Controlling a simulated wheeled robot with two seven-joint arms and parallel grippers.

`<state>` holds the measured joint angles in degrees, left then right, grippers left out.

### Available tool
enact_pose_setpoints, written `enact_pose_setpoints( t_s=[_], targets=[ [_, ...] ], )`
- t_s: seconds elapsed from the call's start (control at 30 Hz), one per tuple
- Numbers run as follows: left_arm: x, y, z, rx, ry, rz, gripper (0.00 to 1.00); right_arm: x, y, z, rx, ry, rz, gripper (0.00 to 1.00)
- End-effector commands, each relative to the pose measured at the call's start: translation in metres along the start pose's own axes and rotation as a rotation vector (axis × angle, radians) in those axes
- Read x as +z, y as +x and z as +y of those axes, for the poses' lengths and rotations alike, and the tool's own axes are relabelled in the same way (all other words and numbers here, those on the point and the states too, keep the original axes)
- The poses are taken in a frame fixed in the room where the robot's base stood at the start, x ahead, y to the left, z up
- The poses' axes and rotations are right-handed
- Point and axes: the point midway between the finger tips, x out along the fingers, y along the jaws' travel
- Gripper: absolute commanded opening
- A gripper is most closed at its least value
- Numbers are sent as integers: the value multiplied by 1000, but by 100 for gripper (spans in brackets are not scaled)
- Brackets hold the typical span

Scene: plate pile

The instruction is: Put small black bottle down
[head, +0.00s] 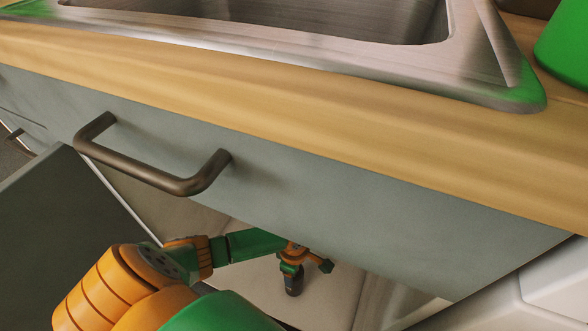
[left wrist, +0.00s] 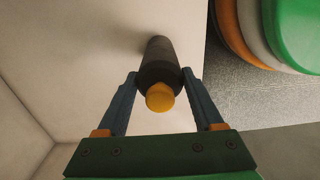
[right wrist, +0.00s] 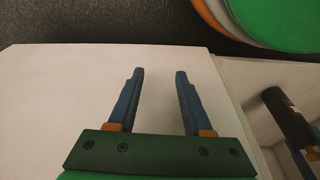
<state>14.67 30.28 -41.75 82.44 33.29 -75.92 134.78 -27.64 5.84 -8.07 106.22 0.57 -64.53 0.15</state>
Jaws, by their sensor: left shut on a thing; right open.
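The small black bottle (head: 294,285) is upright inside the open cabinet under the sink. In the left wrist view the dark bottle (left wrist: 158,62) has a yellow-orange cap (left wrist: 160,97) facing the camera. My left gripper (head: 292,262) is shut on it, one finger on each side, as the left wrist view (left wrist: 160,77) also shows. The bottle is at or just above the pale cabinet floor (head: 255,285); I cannot tell whether it touches. My right gripper (right wrist: 160,72) is open and empty in front of a white panel; it is outside the head view.
The cabinet's grey front panel (head: 330,200) with a dark handle (head: 150,175) hangs over my left arm. An open grey door (head: 50,240) stands at left. Above are the wooden counter edge (head: 300,100) and steel sink (head: 490,65).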

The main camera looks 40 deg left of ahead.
Motion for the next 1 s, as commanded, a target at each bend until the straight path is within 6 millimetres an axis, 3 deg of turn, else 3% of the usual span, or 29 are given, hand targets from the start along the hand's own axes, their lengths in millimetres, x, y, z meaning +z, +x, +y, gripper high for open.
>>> enact_pose_setpoints(
  t_s=[0.37, 0.4, 0.5, 0.83, 1.0],
  targets=[
    [0, 3, 0, 0, -1, 0, 0, -2, -3, 0, 0, 0, 2, 50],
    [0, 3, 0, 0, -1, 0, 74, -2, -3, 0, 0, 0, 4, 50],
    [0, 3, 0, 0, 0, 0, 98, -2, -3, 0, 0, 0, 3, 50],
    [0, -1, 0, 1, 1, 0, 98, -3, -5, 0, 0, 0, 6, 50],
    [0, -18, 0, 0, 0, 0, 98, 11, 12, 1, 3, -3, -17, 50]
  ],
)
